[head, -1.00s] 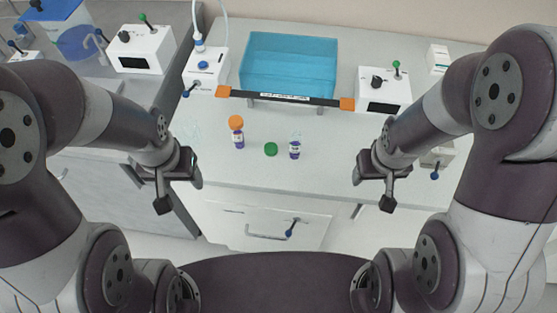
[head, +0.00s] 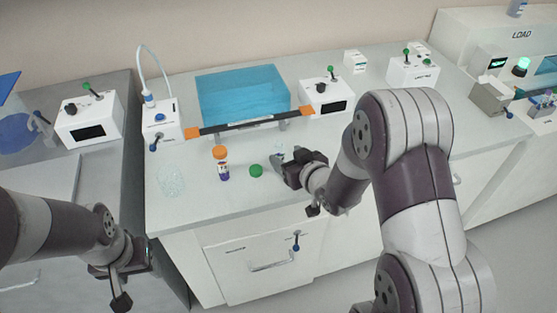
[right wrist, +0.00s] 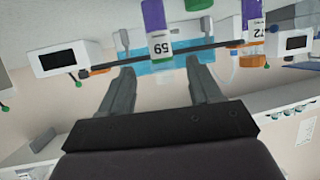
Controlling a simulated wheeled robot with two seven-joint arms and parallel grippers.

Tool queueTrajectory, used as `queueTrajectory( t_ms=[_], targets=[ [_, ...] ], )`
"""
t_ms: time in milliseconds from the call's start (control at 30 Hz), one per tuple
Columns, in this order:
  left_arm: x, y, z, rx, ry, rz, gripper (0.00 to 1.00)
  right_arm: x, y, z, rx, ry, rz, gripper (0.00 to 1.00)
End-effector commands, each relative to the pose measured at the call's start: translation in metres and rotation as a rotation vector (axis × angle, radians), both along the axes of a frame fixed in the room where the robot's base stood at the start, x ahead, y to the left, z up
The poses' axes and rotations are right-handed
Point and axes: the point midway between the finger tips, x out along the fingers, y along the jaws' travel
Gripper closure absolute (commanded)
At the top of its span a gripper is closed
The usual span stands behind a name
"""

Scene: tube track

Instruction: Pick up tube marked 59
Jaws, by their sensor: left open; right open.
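The tube marked 59 (right wrist: 158,35) has a purple body and a white label. In the right wrist view it appears upside down, just beyond the fingertips and between their lines. In the head view only its clear upper part (head: 278,148) shows; my right gripper (head: 290,170) hides the rest. The right gripper's two fingers (right wrist: 160,68) are open with nothing held. A second tube (head: 222,165) with an orange cap stands to the left; its label reads 72 in the wrist view (right wrist: 253,25). My left gripper (head: 122,278) is open and empty, low at the left.
A green cap (head: 256,171) lies between the tubes. A blue tank (head: 243,97) stands behind, with a dark bar (head: 247,122) along its front. White control boxes (head: 326,97) (head: 88,120) flank it. A clear crumpled-looking item (head: 171,180) lies at the left counter edge.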

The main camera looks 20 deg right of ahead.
Motion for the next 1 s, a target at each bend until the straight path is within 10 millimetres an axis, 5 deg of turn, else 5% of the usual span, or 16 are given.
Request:
queueTrajectory(
  t_ms=[400,667,700,867,1000],
  targets=[
    [0.000,0.000,-0.002,0.000,0.000,0.000,0.38,0.058,0.015,-0.027,-0.001,0.002,-0.001,0.37],
    [0.000,0.000,-0.002,0.000,0.000,0.000,0.38,0.065,0.016,-0.030,-0.001,0.002,-0.002,0.37],
    [0.000,0.000,-0.002,0.000,0.000,0.000,0.38,0.065,0.016,-0.030,-0.001,0.002,-0.002,0.40],
    [0.000,0.000,-0.002,0.000,0.000,0.000,0.38,0.065,0.016,-0.029,-0.001,0.002,-0.002,0.92],
    [0.000,0.000,-0.002,0.000,0.000,0.000,0.38,0.065,0.016,-0.029,-0.001,0.002,-0.002,0.92]
  ],
)
